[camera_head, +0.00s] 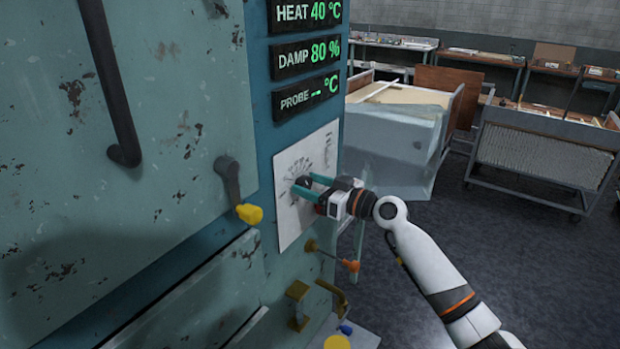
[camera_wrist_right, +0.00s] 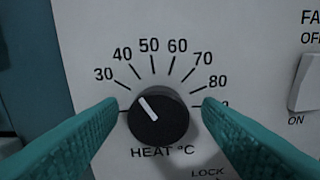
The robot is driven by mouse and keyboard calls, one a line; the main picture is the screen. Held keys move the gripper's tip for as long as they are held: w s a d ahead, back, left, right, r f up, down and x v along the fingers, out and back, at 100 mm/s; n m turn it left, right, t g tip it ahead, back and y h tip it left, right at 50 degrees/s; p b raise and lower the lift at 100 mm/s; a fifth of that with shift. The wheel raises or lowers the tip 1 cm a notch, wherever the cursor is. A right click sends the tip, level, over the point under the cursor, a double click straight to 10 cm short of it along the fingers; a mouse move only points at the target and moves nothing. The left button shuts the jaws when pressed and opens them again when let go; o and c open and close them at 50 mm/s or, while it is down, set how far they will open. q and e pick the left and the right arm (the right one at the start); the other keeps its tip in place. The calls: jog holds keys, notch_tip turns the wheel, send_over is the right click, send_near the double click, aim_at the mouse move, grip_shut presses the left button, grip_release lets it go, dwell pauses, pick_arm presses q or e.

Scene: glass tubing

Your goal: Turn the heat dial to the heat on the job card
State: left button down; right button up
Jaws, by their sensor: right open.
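The heat dial (camera_wrist_right: 158,118) is a round black knob with a white pointer, on a white panel (camera_head: 290,222). Its pointer leans up and left, toward the 40 mark. The HEAT display (camera_head: 308,13) reads 40 °C. My right gripper (camera_head: 306,186) is at the panel, partly hiding the dial in the head view. In the right wrist view my right gripper (camera_wrist_right: 160,108) is open, with one teal finger on each side of the dial and visible gaps to it. I cannot make out a job card in either view. My left gripper is not in view.
A fan switch (camera_wrist_right: 306,84) is right of the dial. Carts (camera_head: 545,150) stand behind at the right; the floor between is clear.

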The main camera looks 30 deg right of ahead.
jog(key=shift+w+a, duration=0.15)
jog(key=shift+w, duration=0.1)
jog(key=c, duration=1)
